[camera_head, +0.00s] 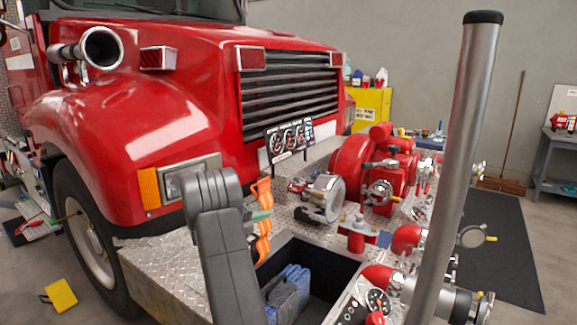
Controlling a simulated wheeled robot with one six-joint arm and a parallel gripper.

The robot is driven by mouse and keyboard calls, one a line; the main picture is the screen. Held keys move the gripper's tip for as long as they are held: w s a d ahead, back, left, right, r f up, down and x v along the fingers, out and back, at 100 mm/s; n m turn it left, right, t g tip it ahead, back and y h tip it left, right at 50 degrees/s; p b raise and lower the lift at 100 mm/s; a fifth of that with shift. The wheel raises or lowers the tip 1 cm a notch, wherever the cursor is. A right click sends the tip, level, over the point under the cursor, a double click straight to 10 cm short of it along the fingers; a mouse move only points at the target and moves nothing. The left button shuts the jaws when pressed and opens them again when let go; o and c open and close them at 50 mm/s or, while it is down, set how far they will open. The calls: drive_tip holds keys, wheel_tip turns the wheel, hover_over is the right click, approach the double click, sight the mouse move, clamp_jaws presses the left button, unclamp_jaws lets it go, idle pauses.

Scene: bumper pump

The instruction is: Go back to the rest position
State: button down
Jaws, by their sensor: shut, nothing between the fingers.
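Two dark grey links of my arm rise from the lower middle of the view, with a bend at the top, in front of the truck's headlight.
An open dark well (325,262) in the bumper holds folded blue and grey material (288,290). A tall metal post (462,150) with a black cap rises at right.

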drive_tip(key=s+d+f+m+y+b, duration=0.1)
drive_tip(key=s+d+f+m, duration=0.25)
drive_tip(key=d, duration=0.25)
drive_tip(key=s+d+f+m+y+b, duration=0.1)
drive_tip(key=s+d+f+m+y, duration=0.1)
drive_tip(key=s+d+f, duration=0.3)
drive_tip(key=s+d+f+m+y, duration=0.1)
drive_tip(key=d+f+m, duration=0.1)
drive_tip(key=f, duration=0.6)
drive_tip(key=s+d+f+m+t+y, duration=0.1)
drive_tip(key=d+f+m, duration=0.2)
drive_tip(key=f, duration=0.6)
drive_tip(key=shift+s+d+f+m+y+b, duration=0.2)
drive_tip(key=shift+d+f+m+y+b, duration=0.1)
drive_tip(key=shift+m+y+b, duration=0.25)
